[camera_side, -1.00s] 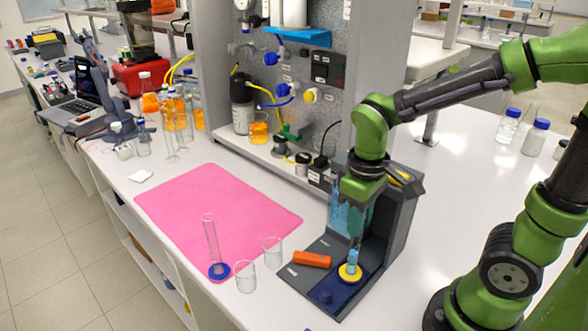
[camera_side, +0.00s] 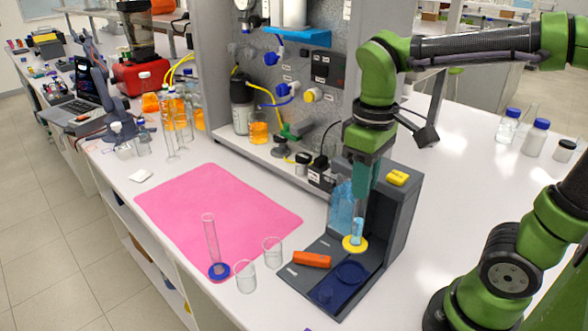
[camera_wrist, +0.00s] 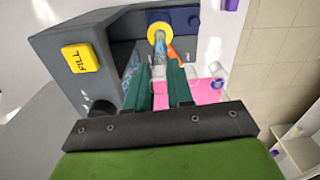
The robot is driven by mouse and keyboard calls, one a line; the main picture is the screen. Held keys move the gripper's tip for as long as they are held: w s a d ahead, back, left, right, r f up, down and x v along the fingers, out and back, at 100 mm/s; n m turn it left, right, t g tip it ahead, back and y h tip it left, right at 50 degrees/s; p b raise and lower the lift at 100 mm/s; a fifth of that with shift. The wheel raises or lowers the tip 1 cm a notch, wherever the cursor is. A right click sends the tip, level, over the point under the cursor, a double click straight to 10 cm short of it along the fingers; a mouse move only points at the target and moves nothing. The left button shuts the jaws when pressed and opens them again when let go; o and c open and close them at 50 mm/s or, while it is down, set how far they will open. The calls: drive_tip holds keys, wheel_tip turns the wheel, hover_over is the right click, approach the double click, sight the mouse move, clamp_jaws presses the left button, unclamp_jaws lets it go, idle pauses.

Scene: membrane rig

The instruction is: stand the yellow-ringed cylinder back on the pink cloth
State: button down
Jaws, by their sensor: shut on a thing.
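The yellow-ringed cylinder (camera_side: 355,241) is clear, with light blue liquid low inside, and looks upright. My gripper (camera_side: 359,193) is shut on its upper part, from above, and holds it over the grey rig's base (camera_side: 300,278). Its yellow base ring is raised clear of the round dark-blue spot (camera_side: 351,273). In the wrist view the ring (camera_wrist: 160,31) shows beyond my green fingers; the fingers partly hide the tube. The pink cloth (camera_side: 215,205) lies flat on the bench to the left of the rig. A blue-ringed cylinder (camera_side: 211,245) stands at its near corner.
Two clear beakers (camera_side: 245,277) (camera_side: 272,251) stand between cloth and rig. An orange piece (camera_side: 312,260) lies on the rig base. The rig's tall back has a yellow FILL button (camera_wrist: 82,59). Most of the cloth is bare. A shelf panel with tubing stands behind.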

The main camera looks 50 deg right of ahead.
drive_tip(key=shift+w+a+n, duration=0.85)
drive_tip(key=shift+w+a, duration=3.55)
drive_tip(key=shift+w, duration=2.45)
drive_tip(key=shift+w+a+n, duration=0.85)
drive_tip(key=shift+w+a, duration=3.55)
drive_tip(key=shift+w, duration=2.4)
wheel_tip(320, 180, down, 10)
drive_tip(key=shift+f, duration=0.2)
drive_tip(key=c, duration=1)
unclamp_jaws()
drive_tip(key=shift+r, duration=0.1)
